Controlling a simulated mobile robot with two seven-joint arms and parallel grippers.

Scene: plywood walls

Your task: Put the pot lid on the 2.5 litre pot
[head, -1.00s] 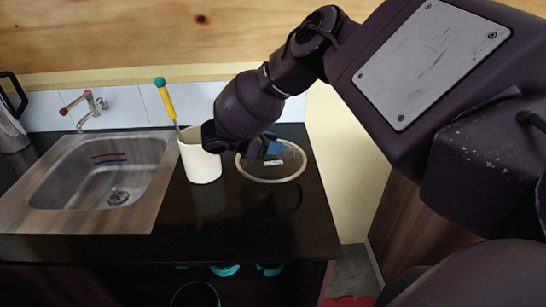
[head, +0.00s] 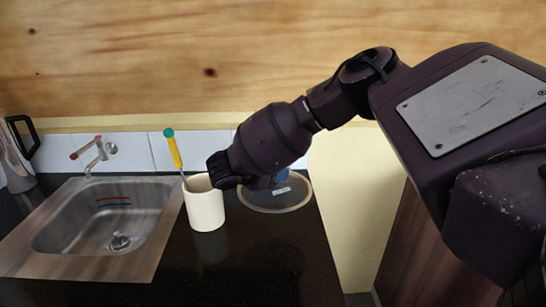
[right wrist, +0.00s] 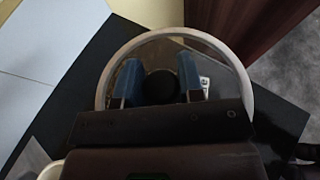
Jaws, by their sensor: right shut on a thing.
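The pot lid (head: 277,211) is round and clear with a pale rim and a small white label. In the head view it is at the back right of the dark counter, partly behind my arm. In the right wrist view the lid (right wrist: 103,75) shows its dark round knob (right wrist: 160,88) between the two blue fingers. My right gripper (head: 283,177) is shut on this knob; it also shows in the right wrist view (right wrist: 159,80). I cannot tell if the lid rests on the counter or is just above it. The pot and my left gripper are not in view.
A white cup (head: 204,207) holding a yellow-handled utensil (head: 174,149) stands close to the lid's left. A steel sink (head: 110,220) with a tap (head: 95,155) is farther left, with a kettle (head: 15,160) in the corner. The front of the counter is clear.

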